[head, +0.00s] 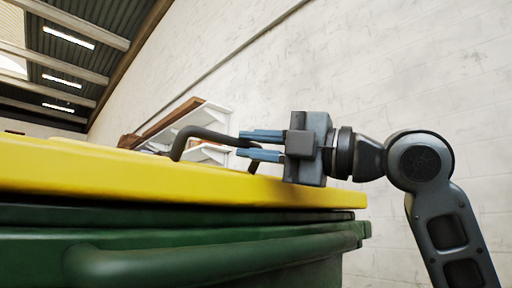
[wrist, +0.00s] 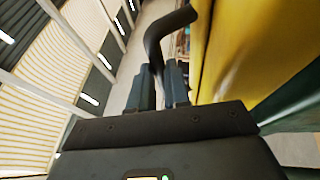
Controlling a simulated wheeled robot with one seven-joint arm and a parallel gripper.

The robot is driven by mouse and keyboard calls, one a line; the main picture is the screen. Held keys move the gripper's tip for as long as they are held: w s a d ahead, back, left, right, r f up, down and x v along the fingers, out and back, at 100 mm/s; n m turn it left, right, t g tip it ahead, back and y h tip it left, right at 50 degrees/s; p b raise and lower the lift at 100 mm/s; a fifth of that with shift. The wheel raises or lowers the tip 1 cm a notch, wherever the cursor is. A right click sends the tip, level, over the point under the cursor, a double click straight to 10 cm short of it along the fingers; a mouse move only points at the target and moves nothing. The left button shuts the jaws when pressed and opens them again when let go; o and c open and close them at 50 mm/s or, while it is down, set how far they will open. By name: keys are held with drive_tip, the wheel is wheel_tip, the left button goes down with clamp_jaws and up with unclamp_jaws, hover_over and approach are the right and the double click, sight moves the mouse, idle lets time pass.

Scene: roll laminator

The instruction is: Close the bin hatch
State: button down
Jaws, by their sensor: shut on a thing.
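The bin hatch is a yellow lid (head: 150,178) lying on top of a green bin (head: 200,262); in the head view its front edge rests just above the bin's dark rim. A dark bent handle (head: 205,133) stands up from the lid. My gripper (head: 260,145) comes in from the right with its blue fingers above and below the handle's bar, shut on it. In the wrist view the handle (wrist: 166,32) runs down between the fingers (wrist: 161,82), and the yellow lid (wrist: 245,45) fills the right. The lid's hinge is hidden.
A white shelf with brown boards (head: 185,125) stands behind the bin near the pale brick wall (head: 390,60). Free air lies above the lid. The green bin's side (wrist: 300,100) shows at the right of the wrist view.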

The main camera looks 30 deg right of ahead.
drive_tip(key=shift+a+f, duration=0.15)
drive_tip(key=shift+f, duration=0.25)
drive_tip(key=c, duration=1.1)
unclamp_jaws()
drive_tip(key=shift+r, duration=0.1)
drive_tip(key=shift+s+d, duration=0.1)
drive_tip(key=shift+d, duration=0.1)
drive_tip(key=p+v, duration=0.1)
drive_tip(key=v, duration=0.6)
drive_tip(key=shift+s, duration=0.25)
drive_tip(key=shift+d, duration=0.15)
